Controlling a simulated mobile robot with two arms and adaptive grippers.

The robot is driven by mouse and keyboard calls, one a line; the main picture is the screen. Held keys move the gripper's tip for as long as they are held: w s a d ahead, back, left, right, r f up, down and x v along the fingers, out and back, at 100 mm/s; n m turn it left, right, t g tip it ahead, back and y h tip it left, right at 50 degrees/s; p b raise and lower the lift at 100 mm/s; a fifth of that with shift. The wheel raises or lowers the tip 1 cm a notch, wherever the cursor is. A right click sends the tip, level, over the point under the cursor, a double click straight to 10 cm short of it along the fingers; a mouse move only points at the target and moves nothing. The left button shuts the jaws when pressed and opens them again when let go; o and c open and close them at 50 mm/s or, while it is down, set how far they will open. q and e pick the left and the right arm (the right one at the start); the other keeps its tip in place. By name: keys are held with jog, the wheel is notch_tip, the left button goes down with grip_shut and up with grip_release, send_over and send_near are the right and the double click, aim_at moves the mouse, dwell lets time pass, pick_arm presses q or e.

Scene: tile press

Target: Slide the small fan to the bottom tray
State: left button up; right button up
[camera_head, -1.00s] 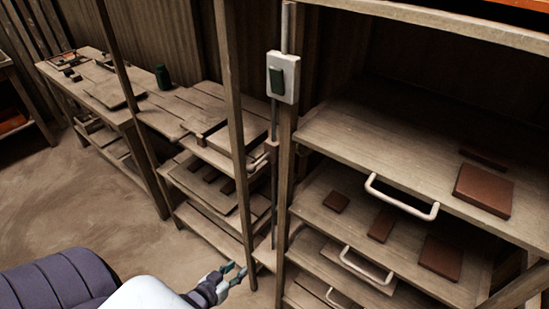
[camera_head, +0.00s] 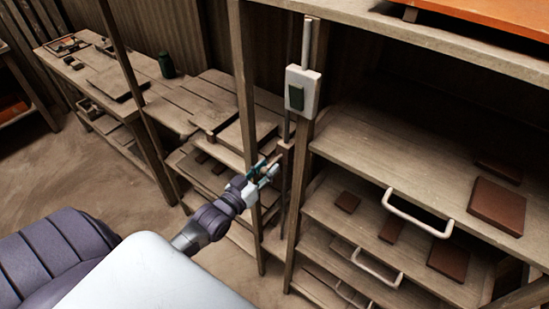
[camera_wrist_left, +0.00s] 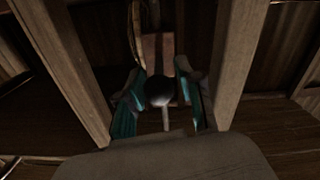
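No fan can be made out in either view. My left gripper (camera_head: 265,171) is raised at the wooden posts left of the shelving, in the head view. In the left wrist view its two teal-lined fingers (camera_wrist_left: 163,106) stand apart. A rounded grey knob with a pale stem (camera_wrist_left: 160,91) shows between them, with dark gaps on both sides; whether a finger touches it I cannot tell. The shelving at the right holds sliding trays with white handles. The lowest handle in sight (camera_head: 351,294) is partly cut off by the frame's lower edge. My right gripper is not in view.
A switch box (camera_head: 302,90) with a dark green button sits on a post. Reddish-brown tiles (camera_head: 497,206) lie on the shelves. Wooden posts (camera_head: 247,120) stand close around my left gripper. A long bench (camera_head: 103,80) stands at the back left; the floor before it is clear.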

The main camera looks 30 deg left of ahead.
aim_at(282, 155)
pick_arm(q)
jog(key=shift+w+d, duration=0.2)
jog(key=shift+w, duration=1.7)
grip_shut()
